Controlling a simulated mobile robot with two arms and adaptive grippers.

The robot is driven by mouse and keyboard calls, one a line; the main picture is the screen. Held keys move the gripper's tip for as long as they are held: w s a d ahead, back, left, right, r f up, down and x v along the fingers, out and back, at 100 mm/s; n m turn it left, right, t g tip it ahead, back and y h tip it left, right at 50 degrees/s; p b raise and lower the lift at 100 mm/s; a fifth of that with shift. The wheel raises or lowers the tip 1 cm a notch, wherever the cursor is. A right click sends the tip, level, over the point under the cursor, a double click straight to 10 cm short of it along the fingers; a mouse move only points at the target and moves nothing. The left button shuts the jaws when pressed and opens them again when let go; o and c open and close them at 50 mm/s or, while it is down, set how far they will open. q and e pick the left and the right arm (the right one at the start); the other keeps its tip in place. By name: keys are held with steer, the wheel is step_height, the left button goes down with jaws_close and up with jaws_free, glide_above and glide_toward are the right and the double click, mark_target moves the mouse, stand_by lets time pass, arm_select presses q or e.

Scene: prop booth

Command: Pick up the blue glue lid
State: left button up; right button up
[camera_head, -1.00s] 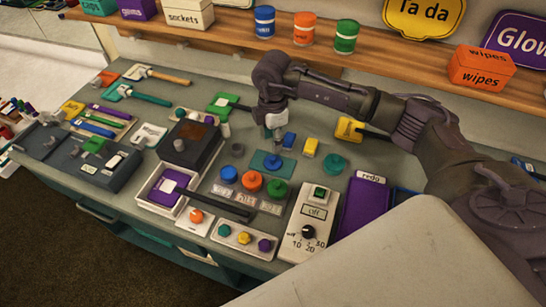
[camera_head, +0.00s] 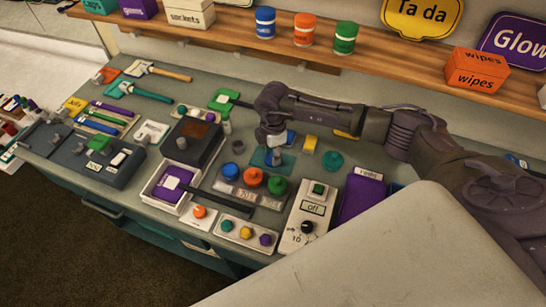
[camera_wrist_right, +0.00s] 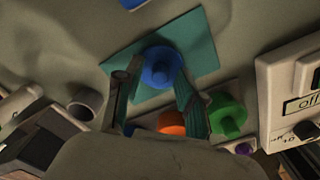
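The blue glue lid (camera_wrist_right: 160,66) is round with a raised middle and rests on a teal square mat (camera_wrist_right: 200,42). In the head view the mat (camera_head: 259,157) shows under my right gripper (camera_head: 273,152), which largely hides the lid. In the right wrist view my right gripper (camera_wrist_right: 158,72) is open, with its fingertips on either side of the lid. I cannot tell whether they touch it. My left gripper is not in view.
Blue (camera_head: 230,171), orange (camera_head: 252,177) and green (camera_head: 277,187) lids stand close in front of the mat. A grey ring (camera_wrist_right: 85,103) is nearby.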

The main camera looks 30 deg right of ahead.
jaws_close()
